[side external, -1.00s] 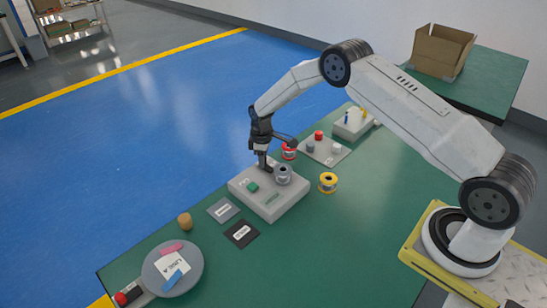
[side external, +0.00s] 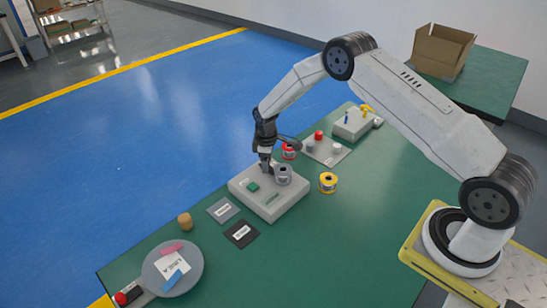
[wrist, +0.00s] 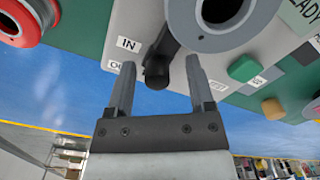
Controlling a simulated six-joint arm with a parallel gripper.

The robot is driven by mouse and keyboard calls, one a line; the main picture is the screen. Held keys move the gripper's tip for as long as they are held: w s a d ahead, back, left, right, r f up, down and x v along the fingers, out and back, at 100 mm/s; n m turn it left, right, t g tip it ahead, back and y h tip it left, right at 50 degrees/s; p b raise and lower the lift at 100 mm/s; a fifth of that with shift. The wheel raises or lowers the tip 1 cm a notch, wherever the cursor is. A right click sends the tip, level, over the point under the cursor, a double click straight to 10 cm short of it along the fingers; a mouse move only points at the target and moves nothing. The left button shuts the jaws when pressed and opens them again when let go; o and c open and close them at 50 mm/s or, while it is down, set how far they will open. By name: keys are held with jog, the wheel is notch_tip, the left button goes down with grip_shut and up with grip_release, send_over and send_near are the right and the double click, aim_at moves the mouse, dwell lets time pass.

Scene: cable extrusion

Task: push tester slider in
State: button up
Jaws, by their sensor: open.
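The tester (side external: 283,211) is a pale grey box on the green table in the side view. Its top carries a grey spool (side external: 283,176) and a green button (side external: 253,187). In the wrist view, a dark slider handle (wrist: 159,62) sits by the IN label (wrist: 128,44) and a partly hidden OUT label (wrist: 115,66). My gripper (wrist: 159,72) is open, with one finger on each side of the handle; I cannot tell whether either touches it. In the side view, my gripper (side external: 266,168) is low over the tester's far side, beside the grey spool.
A red spool (side external: 289,151) and a yellow spool (side external: 328,182) stand near the tester. A plate with small cylinders (side external: 326,150) and another grey box (side external: 354,124) lie behind. Two flat cards (side external: 223,210) and a round grey disc (side external: 158,272) are in front.

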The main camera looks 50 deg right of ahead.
jog(key=shift+r, duration=3.9)
jog(key=shift+r, duration=0.1)
jog(key=s+a+r+m+t, duration=0.1)
jog(key=s+a+r+m, duration=0.1)
jog(key=s, duration=0.6)
jog(key=s+a+r+m, duration=0.2)
jog(key=s+r, duration=0.3)
jog(key=s, duration=0.4)
jog(key=s+a+r+m+t, duration=0.1)
jog(key=s+r, duration=0.3)
jog(key=s, duration=0.5)
jog(key=shift+s+a+m+t, duration=0.15)
jog(key=shift+a+m+t, duration=0.15)
jog(key=shift+a+m, duration=0.45)
jog(key=shift+d+r, duration=0.1)
jog(key=shift+d, duration=0.1)
